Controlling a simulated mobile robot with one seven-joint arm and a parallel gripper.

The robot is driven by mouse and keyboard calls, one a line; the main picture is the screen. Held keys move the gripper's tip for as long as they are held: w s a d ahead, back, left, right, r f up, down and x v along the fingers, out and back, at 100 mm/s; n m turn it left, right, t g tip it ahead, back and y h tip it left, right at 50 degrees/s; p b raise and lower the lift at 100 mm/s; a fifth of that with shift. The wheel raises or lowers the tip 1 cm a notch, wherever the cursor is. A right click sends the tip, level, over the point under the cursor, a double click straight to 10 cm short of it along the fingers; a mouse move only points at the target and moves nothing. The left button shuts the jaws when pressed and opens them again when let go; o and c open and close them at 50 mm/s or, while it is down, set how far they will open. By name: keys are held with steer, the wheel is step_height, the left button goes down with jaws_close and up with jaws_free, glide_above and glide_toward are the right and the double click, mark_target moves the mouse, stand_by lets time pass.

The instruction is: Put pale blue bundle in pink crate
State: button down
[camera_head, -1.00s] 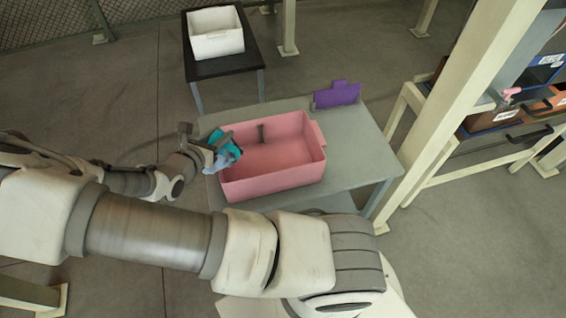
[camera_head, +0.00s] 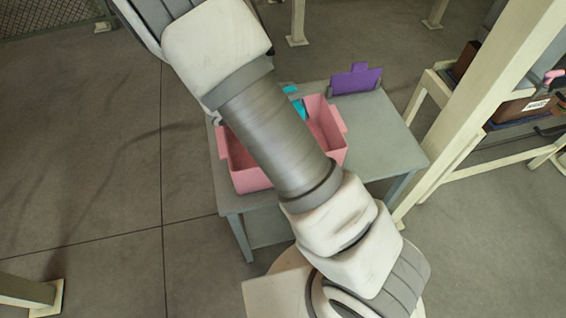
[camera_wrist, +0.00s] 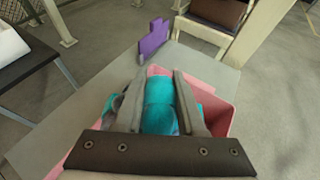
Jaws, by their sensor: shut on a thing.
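The pink crate (camera_head: 245,178) stands on the grey table; my arm covers its middle in the head view. Its rim also shows around my gripper in the wrist view (camera_wrist: 218,115). My gripper (camera_wrist: 158,85) is shut on the pale blue bundle (camera_wrist: 160,108), which looks teal to blue between the fingers. The bundle appears over the crate's inside; I cannot tell whether it touches the bottom. In the head view, small teal patches (camera_head: 300,109) show beside my arm at the crate's far side. The fingertips are hidden there.
A purple panel (camera_head: 356,79) stands at the table's back edge, behind the crate. The grey table (camera_head: 385,135) is bare to the right of the crate. A pale post (camera_head: 480,110) rises at the right. A white bin (camera_wrist: 10,45) on a dark table shows at left in the wrist view.

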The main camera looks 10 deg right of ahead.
steer(key=shift+w+d+r+m+g+b, duration=0.25)
steer(key=shift+d+r+b, duration=0.1)
steer(key=shift+d+b, duration=0.25)
steer(key=shift+w+d+r+m+g+b, duration=0.15)
steer(key=shift+d+r+m+b, duration=0.1)
steer(key=shift+d+r+b, duration=0.25)
steer(key=shift+d+f+h, duration=0.2)
steer(key=shift+f+h, duration=0.1)
step_height(320, 180, down, 17)
steer(key=b, duration=0.4)
steer(key=shift+f+b, duration=0.1)
steer(key=shift+b, duration=0.3)
steer(key=shift+f, duration=0.25)
steer(key=c, duration=0.5)
jaws_free()
steer(key=shift+r, duration=0.1)
steer(key=shift+r, duration=0.1)
